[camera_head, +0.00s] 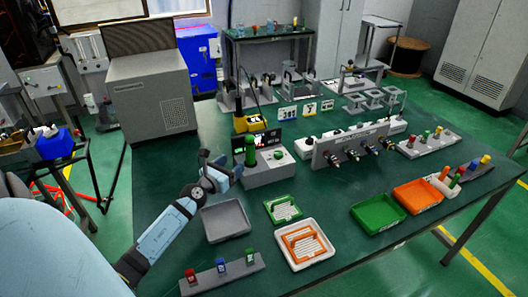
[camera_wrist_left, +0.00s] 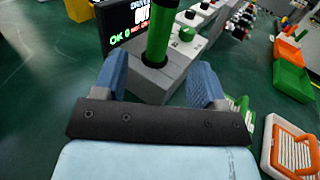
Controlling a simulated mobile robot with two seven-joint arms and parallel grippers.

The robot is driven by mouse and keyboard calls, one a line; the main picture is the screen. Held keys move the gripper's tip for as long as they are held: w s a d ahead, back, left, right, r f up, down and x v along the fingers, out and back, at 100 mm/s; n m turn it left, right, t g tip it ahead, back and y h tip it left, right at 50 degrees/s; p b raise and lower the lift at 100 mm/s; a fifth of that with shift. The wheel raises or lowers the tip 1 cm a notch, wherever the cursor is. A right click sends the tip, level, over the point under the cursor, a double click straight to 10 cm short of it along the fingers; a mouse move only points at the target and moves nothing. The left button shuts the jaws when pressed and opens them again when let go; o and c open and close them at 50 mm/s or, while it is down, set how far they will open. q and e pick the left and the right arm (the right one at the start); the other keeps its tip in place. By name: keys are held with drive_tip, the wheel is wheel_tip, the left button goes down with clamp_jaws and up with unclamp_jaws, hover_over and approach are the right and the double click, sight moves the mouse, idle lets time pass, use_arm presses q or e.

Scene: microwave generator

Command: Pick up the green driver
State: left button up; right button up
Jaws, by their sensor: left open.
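The green driver (camera_head: 250,150) stands upright in a grey box-shaped holder (camera_head: 268,172) on the green table. In the left wrist view the driver (camera_wrist_left: 158,35) is a green cylinder just ahead of my fingers, and its upper end is cut off by the picture edge. My left gripper (camera_head: 221,166) is open and empty, just left of the holder. In the left wrist view its blue fingers (camera_wrist_left: 160,78) are spread, with the driver lined up between them but beyond the tips. My right gripper is not in view.
A display (camera_wrist_left: 128,25) with green lit text stands beside the holder. A grey tray (camera_head: 226,220), a green tray (camera_head: 378,213) and an orange tray (camera_head: 417,195) lie on the table. A rack with coloured pieces (camera_head: 222,273) is near the front edge.

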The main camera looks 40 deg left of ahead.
sight(247, 151)
use_arm(q)
drive_tip(key=w, duration=0.4)
drive_tip(key=w+a, duration=0.1)
drive_tip(key=w, duration=0.2)
drive_tip(key=shift+w, duration=0.5)
drive_tip(key=w+b, duration=0.1)
drive_tip(key=w, duration=0.3)
drive_tip(key=shift+w+a, duration=0.1)
drive_tip(key=shift+w, duration=0.25)
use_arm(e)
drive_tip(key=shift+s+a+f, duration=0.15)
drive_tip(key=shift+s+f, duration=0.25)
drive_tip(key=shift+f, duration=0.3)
use_arm(q)
drive_tip(key=c, duration=1)
drive_tip(key=shift+r, duration=0.1)
drive_tip(key=shift+c, duration=0.4)
drive_tip(key=shift+r, duration=0.1)
